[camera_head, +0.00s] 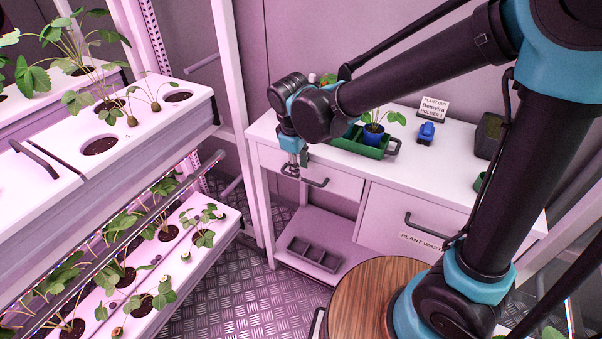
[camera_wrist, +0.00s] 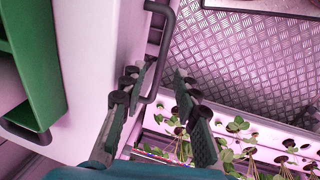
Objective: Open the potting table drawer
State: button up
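The white potting table (camera_head: 455,185) stands against the back wall. Its upper left drawer (camera_head: 335,182) looks flush with the table front. The dark bar handle (camera_head: 316,183) is on the drawer front. My gripper (camera_head: 294,171) is at the left part of this handle, pointing down. In the wrist view, my gripper (camera_wrist: 160,82) has its two fingers spread apart, and the handle (camera_wrist: 164,58) shows between the fingertips, closer to the left one. I cannot tell whether a finger touches the handle.
On the tabletop are a green tray (camera_head: 361,148), a blue pot with a plant (camera_head: 373,135), a blue object (camera_head: 427,132) and a sign (camera_head: 434,108). A wide lower drawer (camera_head: 390,215) is at right. White plant racks (camera_head: 190,120) stand at left. A round wooden top (camera_head: 370,290) is in front.

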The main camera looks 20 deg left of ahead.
aim_at(301, 173)
jog(key=shift+w+f, duration=0.15)
jog(key=shift+f, duration=0.65)
jog(key=shift+w+f, duration=0.15)
jog(key=shift+f, duration=0.6)
jog(key=shift+c, duration=0.6)
grip_shut()
